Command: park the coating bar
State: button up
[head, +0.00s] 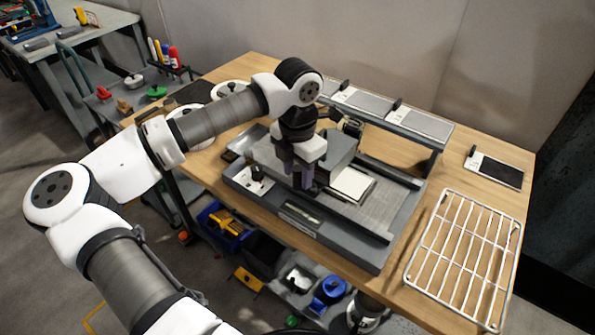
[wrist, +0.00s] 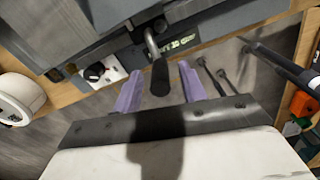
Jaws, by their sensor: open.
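The grey coating machine (head: 390,225) stands on the wooden table with a pale plate (head: 352,184) on its bed. A grey block (head: 335,150) spans the bed behind my gripper; I cannot tell clearly whether it is the coating bar. My gripper (head: 305,182) points down over the machine's front left part. In the wrist view its two purple fingers (wrist: 160,88) are apart. A black handle (wrist: 160,77) on a bent metal rod shows between them, in line with the gap; whether it touches a finger is unclear. In the head view the handle is hidden behind my gripper.
A knob (head: 257,172) and a display strip (head: 301,214) are on the machine's front left. A white wire rack (head: 465,255) lies at right. A raised shelf (head: 425,135) with grey plates stands behind, and a dark handled plate (head: 497,170) lies far right.

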jog(key=shift+f, duration=0.95)
grip_shut()
